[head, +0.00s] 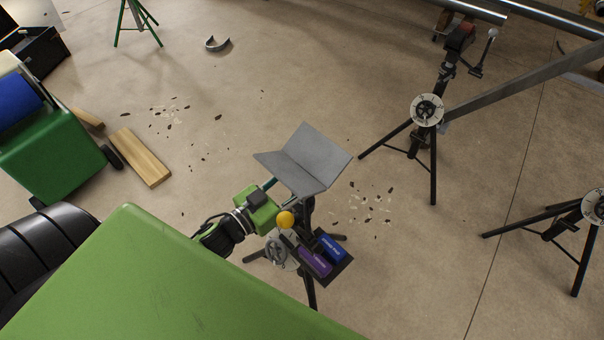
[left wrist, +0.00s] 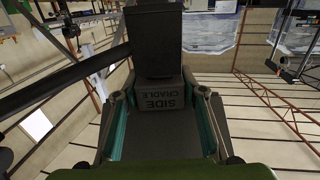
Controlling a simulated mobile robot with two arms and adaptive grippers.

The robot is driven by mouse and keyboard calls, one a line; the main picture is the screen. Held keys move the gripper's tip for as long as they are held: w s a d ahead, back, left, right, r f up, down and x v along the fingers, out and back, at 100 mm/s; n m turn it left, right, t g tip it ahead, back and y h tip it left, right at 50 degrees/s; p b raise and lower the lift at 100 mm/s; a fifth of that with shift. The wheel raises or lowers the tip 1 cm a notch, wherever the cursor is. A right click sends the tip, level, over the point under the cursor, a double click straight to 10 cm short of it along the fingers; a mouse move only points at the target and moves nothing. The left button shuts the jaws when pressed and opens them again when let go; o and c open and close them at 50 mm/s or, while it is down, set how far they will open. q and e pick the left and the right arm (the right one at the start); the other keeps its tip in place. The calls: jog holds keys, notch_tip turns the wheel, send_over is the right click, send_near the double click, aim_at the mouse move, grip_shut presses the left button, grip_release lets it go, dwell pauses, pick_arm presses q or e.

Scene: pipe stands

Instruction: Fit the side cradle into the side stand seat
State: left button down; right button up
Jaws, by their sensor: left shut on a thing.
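The side cradle (head: 318,153) is a grey V-shaped piece, seen from above in the head view over the side stand (head: 308,207). My left gripper (head: 270,184) comes in from the left and is shut on the cradle, with a teal finger at its lower left. In the left wrist view, the block lettered SIDE CRADLE (left wrist: 160,97) appears upside down between my two fingers. The stand is a black tripod with a handwheel. Its seat is hidden under the cradle, so I cannot tell whether the cradle is in it. My right gripper is not in view.
A yellow ball (head: 286,220) and a tray (head: 342,268) with a purple item and a blue item are close below the gripper. Another tripod stand (head: 427,112) holds a long bar at right. A wooden block (head: 141,158) lies left. Floor around is mostly open.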

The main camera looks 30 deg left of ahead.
pick_arm(q)
jog(key=shift+f, duration=0.3)
jog(key=c, duration=1.2)
grip_release()
jog(key=shift+f, duration=0.2)
jog(key=p+v, duration=0.1)
jog(key=v, duration=0.4)
jog(key=shift+r, duration=0.1)
jog(key=shift+s, duration=0.1)
jog(key=v, duration=1.2)
